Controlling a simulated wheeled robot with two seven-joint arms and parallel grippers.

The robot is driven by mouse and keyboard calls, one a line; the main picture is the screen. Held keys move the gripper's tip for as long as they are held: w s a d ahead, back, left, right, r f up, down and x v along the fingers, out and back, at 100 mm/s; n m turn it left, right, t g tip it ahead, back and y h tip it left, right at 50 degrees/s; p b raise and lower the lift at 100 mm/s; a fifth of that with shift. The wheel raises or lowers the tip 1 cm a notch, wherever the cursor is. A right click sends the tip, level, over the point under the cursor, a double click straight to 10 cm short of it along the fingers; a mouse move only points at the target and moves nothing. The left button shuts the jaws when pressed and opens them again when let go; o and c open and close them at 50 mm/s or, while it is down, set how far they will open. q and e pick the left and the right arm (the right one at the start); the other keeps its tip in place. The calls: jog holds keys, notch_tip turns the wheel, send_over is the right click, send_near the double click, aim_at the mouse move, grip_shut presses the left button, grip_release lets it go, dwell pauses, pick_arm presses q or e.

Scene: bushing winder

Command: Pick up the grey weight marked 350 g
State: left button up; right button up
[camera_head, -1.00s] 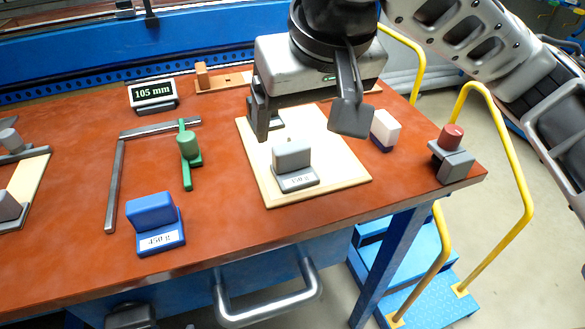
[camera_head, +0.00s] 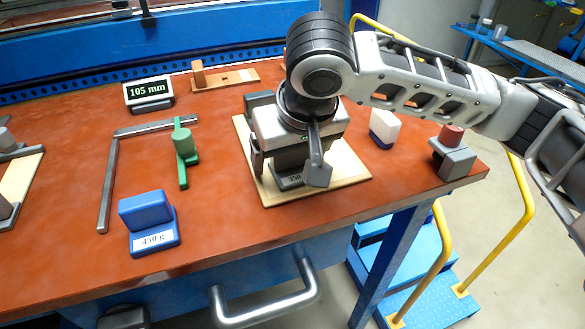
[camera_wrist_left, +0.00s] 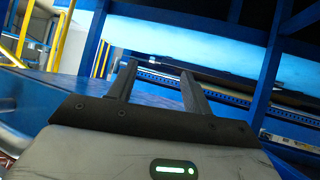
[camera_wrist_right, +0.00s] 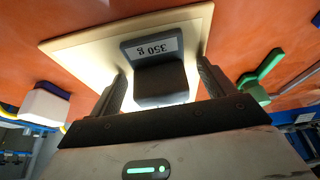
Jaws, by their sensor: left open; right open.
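The grey weight (camera_head: 290,181) stands on a pale wooden board (camera_head: 350,179), mostly hidden in the head view by my right gripper (camera_head: 288,172). In the right wrist view the weight (camera_wrist_right: 158,82) shows its dark block and a base plate marked 350 g. There the right gripper (camera_wrist_right: 162,72) is open, one finger on each side of the block; I cannot tell whether either touches it. My left gripper (camera_wrist_left: 158,75) is open and empty in the left wrist view, away from the weight, and is not in the head view.
A blue weight marked 450 g (camera_head: 151,222) and a green piece (camera_head: 184,146) stand left of the board. A white and blue block (camera_head: 384,128) and a grey block with a red top (camera_head: 453,155) stand right. A display (camera_head: 149,93) reads 105 mm.

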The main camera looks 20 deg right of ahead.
jog(key=c, duration=1.3)
jog(key=shift+r, duration=0.1)
